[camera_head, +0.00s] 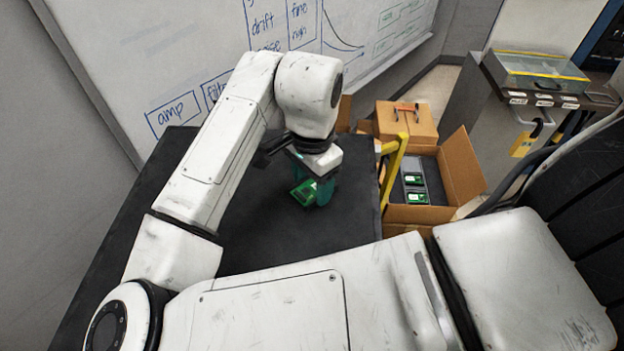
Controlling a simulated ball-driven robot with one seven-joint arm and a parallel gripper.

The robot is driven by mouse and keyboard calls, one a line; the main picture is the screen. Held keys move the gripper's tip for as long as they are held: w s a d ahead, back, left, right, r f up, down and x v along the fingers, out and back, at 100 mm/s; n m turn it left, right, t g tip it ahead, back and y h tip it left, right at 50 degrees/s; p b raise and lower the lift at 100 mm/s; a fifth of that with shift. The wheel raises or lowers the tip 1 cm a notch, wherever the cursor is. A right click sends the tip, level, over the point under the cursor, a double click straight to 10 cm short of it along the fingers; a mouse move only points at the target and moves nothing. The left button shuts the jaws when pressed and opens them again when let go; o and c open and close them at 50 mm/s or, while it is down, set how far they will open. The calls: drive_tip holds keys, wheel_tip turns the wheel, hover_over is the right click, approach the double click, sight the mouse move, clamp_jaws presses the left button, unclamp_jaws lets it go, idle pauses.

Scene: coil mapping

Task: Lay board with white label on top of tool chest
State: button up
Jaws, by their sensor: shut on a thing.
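My gripper (315,187) is low over the dark table, with its teal fingers partly hidden by its white wrist. It is shut on a small green board (302,193), which is tilted. A small light patch shows on the board, but I cannot tell if it is the white label. Two more green boards with white patches, an upper one (413,180) and a lower one (417,198), lie in a dark tray in an open cardboard box. A grey metal cabinet (487,115) at the upper right, apparently the tool chest, stands well away from my gripper.
The dark tabletop (290,232) is bare around the gripper. A yellow frame (393,165) stands at the table's right edge, beside the open cardboard box (462,170). A closed box (408,122) stands behind it. A clear-lidded case (540,72) sits on the cabinet. A whiteboard (150,60) borders the back.

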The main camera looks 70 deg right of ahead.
sight(312, 187)
drive_tip(key=o, duration=1)
drive_tip(key=shift+f, duration=0.1)
drive_tip(key=shift+o, duration=0.2)
wheel_tip(312, 187, up, 12)
drive_tip(key=shift+r+p, duration=0.2)
drive_tip(key=shift+p, duration=0.1)
